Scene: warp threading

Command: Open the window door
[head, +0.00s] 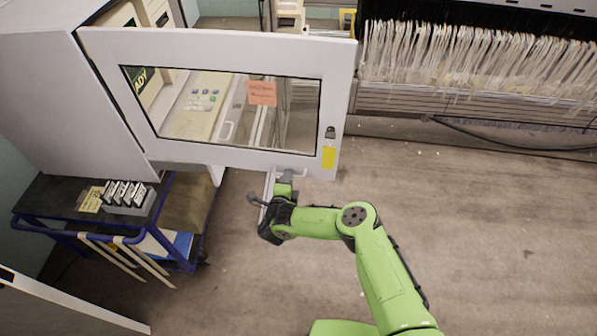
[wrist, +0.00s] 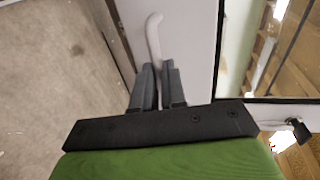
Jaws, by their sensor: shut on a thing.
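The window door (head: 215,40) is a pale grey panel with a large glass pane (head: 222,105). It stands out to the right of a pale cabinet (head: 60,90), and its exact opening angle is hard to tell. A curved white handle (wrist: 153,38) shows on the door (wrist: 190,30) in the wrist view. My gripper (wrist: 158,75) is shut on this handle, with one dark finger on each side. In the head view my gripper (head: 284,185) is at the door's lower edge, where its grip is mostly hidden.
A dark lock (head: 330,132) and yellow label (head: 328,158) are on the door's right edge. A blue-framed cart (head: 45,198) with small boxes stands below left. A loom with white threads (head: 470,60) is behind right. Floor (head: 480,230) on the right is clear.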

